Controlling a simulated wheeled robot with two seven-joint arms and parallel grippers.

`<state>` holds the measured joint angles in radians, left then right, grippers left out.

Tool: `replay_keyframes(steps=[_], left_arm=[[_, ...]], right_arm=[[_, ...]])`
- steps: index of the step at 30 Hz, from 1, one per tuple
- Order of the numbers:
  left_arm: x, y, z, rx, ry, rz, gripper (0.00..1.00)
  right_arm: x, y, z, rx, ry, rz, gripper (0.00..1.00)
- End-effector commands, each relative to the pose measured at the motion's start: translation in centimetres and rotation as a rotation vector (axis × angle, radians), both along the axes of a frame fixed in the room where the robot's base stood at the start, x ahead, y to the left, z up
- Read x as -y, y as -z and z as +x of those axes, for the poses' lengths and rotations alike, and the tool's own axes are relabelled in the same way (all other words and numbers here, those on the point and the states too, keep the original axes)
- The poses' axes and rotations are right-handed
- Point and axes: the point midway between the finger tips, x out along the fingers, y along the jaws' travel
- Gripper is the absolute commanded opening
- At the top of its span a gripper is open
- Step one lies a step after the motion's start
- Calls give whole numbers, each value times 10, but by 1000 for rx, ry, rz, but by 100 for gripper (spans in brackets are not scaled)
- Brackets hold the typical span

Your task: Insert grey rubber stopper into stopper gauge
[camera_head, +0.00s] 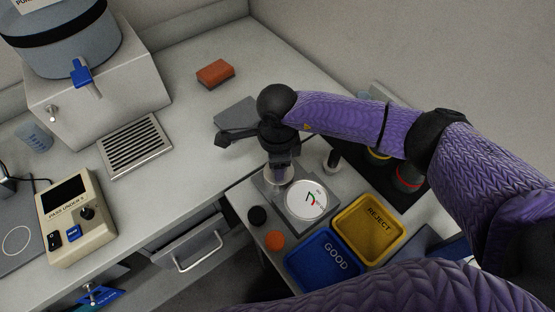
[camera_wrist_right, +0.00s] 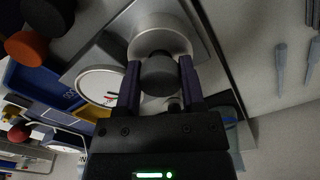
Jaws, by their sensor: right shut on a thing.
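My right gripper (camera_head: 279,170) is shut on a grey rubber stopper (camera_wrist_right: 159,74), and its purple fingers (camera_wrist_right: 160,85) press on the stopper's sides in the right wrist view. The stopper gauge (camera_head: 299,217) is a grey plate with a round white dial and a round metal seat (camera_wrist_right: 160,22). The gripper points down over the seat end of the gauge. The stopper is in line with the seat; I cannot tell whether it touches it or is inside it. In the head view the stopper is mostly hidden by the gripper. My left gripper is not in view.
A black stopper (camera_head: 257,215) and an orange stopper (camera_head: 274,241) stand left of the gauge. A blue GOOD tray (camera_head: 296,262) and a yellow REJECT tray (camera_head: 345,230) lie in front and to the right. A beige control box (camera_head: 75,219) stands at left.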

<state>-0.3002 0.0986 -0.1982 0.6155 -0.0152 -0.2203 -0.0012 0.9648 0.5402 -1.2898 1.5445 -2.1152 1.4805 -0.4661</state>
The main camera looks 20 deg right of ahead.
Motion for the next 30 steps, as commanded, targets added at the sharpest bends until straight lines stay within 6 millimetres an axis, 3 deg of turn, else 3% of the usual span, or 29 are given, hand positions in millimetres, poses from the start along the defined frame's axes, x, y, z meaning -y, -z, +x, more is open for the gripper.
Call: replay_keyframes(steps=[10,11,16,22,24,30], left_arm=[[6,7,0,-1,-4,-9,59],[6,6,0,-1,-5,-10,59],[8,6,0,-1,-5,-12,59],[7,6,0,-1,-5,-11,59],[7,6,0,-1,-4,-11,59],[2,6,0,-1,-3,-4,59]], right_arm=[[0,8,0,0,0,0,0],[0,7,0,0,0,0,55],[0,7,0,0,0,0,91],[0,7,0,0,0,0,92],[0,7,0,0,0,0,100],[0,7,0,0,0,0,100]])
